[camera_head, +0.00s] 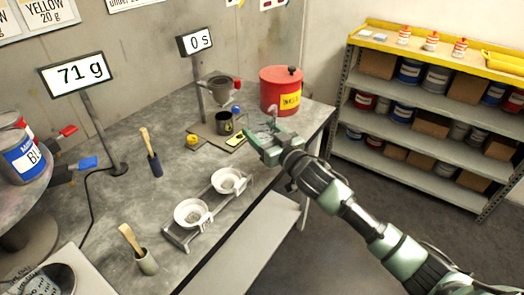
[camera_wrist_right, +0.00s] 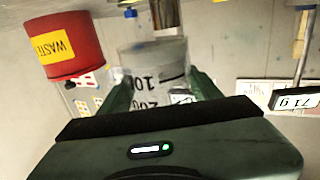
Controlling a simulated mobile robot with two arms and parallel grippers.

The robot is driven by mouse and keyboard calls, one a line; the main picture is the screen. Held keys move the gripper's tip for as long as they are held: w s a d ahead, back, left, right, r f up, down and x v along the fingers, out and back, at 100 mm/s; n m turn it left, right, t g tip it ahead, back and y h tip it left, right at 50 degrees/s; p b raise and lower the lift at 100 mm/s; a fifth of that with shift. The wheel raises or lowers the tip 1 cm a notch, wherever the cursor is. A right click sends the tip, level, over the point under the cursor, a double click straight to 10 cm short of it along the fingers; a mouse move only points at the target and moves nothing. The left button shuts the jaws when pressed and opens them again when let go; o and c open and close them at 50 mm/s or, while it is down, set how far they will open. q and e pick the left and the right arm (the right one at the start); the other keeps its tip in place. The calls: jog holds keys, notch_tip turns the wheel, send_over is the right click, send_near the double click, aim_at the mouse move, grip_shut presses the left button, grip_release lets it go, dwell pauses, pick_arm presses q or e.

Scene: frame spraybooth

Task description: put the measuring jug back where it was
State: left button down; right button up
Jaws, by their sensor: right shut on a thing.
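The clear measuring jug (camera_wrist_right: 152,72), with black markings, sits between the two fingers of my right gripper (camera_wrist_right: 160,92) in the right wrist view. The fingers are shut on its sides. In the head view my right gripper (camera_head: 265,142) is over the right part of the grey bench (camera_head: 262,190), in front of the red waste can. The jug is hard to make out there, and I cannot tell whether it touches the bench. My left gripper is not in view.
Two white bowls (camera_head: 190,212) sit on a rack, with brush pots to the left. A shelf unit (camera_head: 430,115) stands across the floor.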

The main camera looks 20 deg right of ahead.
notch_tip(320, 180, down, 8)
jog(key=shift+r, duration=0.25)
pick_arm(q)
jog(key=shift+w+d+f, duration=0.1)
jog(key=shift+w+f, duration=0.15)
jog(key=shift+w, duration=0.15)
jog(key=shift+b, duration=0.3)
pick_arm(e)
jog(key=shift+f, duration=0.2)
jog(key=o, duration=1.6)
jog(key=shift+c, duration=0.2)
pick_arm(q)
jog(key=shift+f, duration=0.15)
pick_arm(e)
jog(key=shift+r, duration=0.1)
